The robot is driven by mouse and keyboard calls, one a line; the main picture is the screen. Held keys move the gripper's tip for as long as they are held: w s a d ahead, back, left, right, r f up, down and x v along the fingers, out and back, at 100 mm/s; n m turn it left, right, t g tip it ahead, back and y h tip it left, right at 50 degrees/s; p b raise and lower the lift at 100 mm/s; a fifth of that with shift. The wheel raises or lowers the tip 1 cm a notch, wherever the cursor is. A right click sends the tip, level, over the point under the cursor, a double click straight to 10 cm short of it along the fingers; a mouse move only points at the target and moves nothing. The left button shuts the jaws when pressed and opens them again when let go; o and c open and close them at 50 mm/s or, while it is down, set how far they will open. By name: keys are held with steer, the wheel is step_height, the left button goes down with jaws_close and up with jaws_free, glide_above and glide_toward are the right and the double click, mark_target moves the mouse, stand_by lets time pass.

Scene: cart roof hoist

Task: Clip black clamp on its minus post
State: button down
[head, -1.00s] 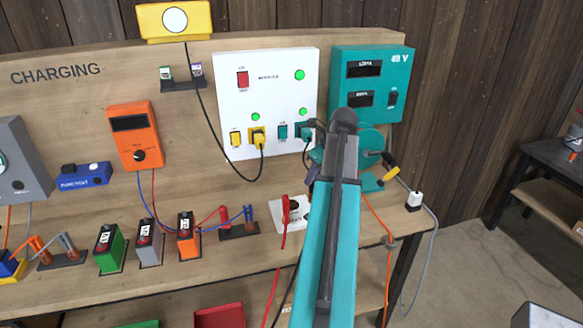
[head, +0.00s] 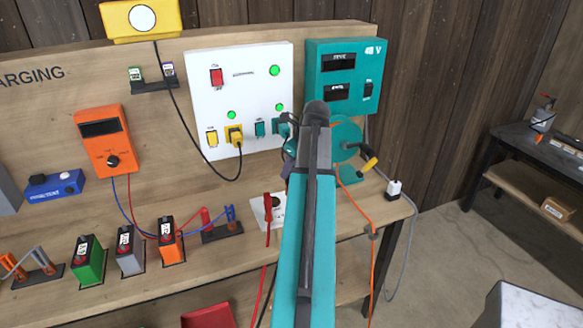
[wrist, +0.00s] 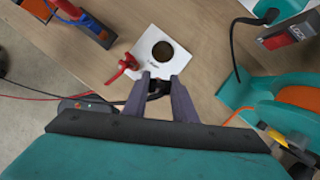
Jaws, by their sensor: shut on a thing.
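My gripper (wrist: 155,84) is shut on the black clamp (wrist: 156,90), which shows as a small dark shape between the two purple-grey fingers in the wrist view. It is over the near edge of a white plate (wrist: 138,55) with a dark round spot (wrist: 162,51). The red clamp (wrist: 122,66) is at the plate's left side, just left of the fingers. In the head view the white plate (head: 277,209) and the red clamp (head: 267,210) lie left of my teal arm, which hides the black clamp and most of the gripper. I cannot make out the minus post.
A cable reel (head: 346,140) with an orange cable stands right of my arm, under the teal 48 V box (head: 352,75). The white panel (head: 238,90) with switches is behind. Several small batteries (head: 130,250) stand left. A red bin (head: 208,317) is below the bench top.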

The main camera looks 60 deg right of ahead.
steer(key=shift+f+b, duration=0.7)
steer(key=shift+f, duration=2.15)
steer(key=shift+p, duration=1.1)
steer(key=shift+f+b, duration=0.35)
steer(key=shift+f, duration=1.25)
stand_by(1.0)
steer(key=c, duration=1.4)
jaws_free()
